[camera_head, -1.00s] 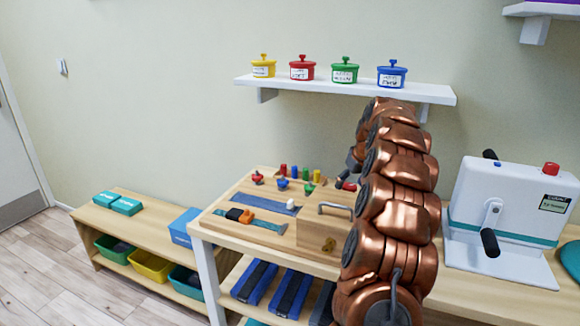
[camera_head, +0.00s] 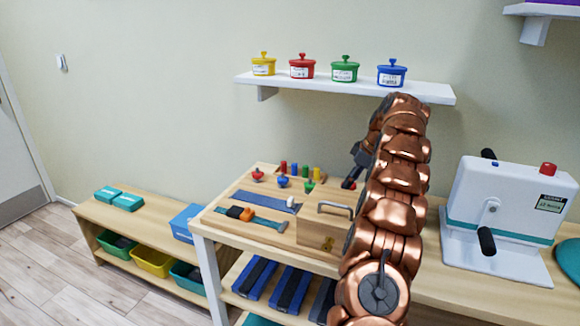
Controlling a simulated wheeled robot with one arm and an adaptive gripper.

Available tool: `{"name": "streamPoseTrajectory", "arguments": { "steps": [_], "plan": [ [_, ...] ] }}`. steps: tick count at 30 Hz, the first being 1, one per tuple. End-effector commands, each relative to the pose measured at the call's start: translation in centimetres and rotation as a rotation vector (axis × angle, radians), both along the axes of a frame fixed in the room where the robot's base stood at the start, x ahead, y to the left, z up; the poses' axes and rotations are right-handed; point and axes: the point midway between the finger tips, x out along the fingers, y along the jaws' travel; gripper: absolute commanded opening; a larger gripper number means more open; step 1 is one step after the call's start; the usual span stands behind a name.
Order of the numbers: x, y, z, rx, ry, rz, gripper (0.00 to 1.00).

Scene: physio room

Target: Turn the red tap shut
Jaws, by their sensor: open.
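A small red knob-like piece (camera_head: 257,175) stands at the back left of the wooden activity board (camera_head: 226,217), in a row with a blue one (camera_head: 282,182) and a green one (camera_head: 308,187). It looks like a tap handle, but its turn position is too small to tell. Another small red and dark piece (camera_head: 349,184) shows at the board's back right, beside my arm, partly hidden. My gripper (camera_head: 357,162) is open, above that piece and right of the row of knobs. It appears empty, and my copper arm hides part of it.
Several coloured pegs (camera_head: 294,169) stand behind the knobs. A shelf (camera_head: 300,85) with lidded pots hangs above. A white cranked machine (camera_head: 505,215) stands right.

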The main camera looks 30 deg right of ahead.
Motion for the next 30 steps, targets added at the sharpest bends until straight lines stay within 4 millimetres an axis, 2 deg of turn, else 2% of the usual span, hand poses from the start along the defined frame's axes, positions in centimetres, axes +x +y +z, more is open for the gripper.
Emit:
{"name": "streamPoseTrajectory", "arguments": {
  "steps": [9, 14, 30],
  "plan": [
    [-1.1, -0.6, 2.1, -0.001, -0.001, -0.005, 0.73],
    [-2.7, -1.3, 1.9, 0.003, 0.001, -0.005, 0.73],
    [-9.9, -4.8, 2.0, 0.001, -0.001, -0.006, 0.73]
  ]
}}
